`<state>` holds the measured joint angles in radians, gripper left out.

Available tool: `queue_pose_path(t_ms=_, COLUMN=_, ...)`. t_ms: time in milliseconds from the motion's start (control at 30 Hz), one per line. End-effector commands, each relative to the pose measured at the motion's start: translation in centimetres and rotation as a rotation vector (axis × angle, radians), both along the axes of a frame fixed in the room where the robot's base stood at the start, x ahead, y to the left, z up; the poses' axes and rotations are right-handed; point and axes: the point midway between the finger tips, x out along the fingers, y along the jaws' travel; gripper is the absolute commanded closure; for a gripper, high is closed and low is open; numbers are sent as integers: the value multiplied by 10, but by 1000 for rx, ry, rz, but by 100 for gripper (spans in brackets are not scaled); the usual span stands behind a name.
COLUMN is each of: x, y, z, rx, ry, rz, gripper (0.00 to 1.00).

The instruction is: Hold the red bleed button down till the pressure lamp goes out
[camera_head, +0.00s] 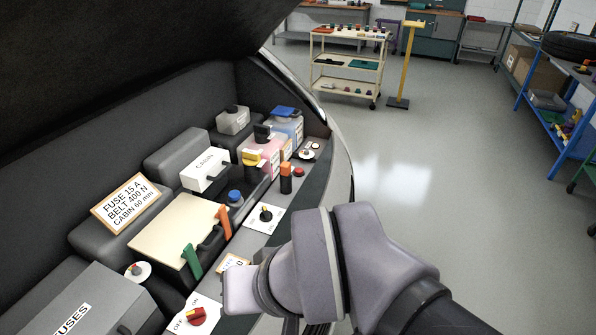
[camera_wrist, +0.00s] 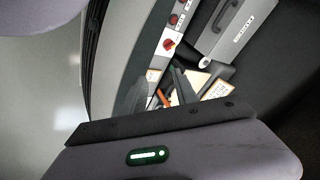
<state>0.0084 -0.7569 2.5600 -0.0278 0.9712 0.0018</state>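In the head view a small round red button (camera_head: 299,171) sits on the far part of the engine-bay ledge, beside an orange-capped post. In the wrist view a round red part (camera_wrist: 173,20) sits on the white strip beside the red OFF/ON rotary switch (camera_wrist: 169,44). That switch also shows in the head view (camera_head: 197,316). I cannot tell which red part is the bleed button or which is the pressure lamp. My gripper (camera_head: 238,292) is above the near ledge, apart from the far red button.
The grey fuse box (camera_head: 85,305) is at the lower left. The raised hood hangs over the bay. Open floor (camera_head: 410,165) lies to the right.

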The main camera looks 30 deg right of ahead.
Motion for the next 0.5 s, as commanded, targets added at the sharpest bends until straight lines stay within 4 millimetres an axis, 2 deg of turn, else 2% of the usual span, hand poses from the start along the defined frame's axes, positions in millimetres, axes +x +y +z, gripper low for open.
queue_pose_path(t_ms=300, x=0, y=0, z=0, rx=0, ry=0, rz=0, gripper=65)
queue_pose_path(t_ms=500, x=0, y=0, z=0, rx=0, ry=0, rz=0, gripper=100)
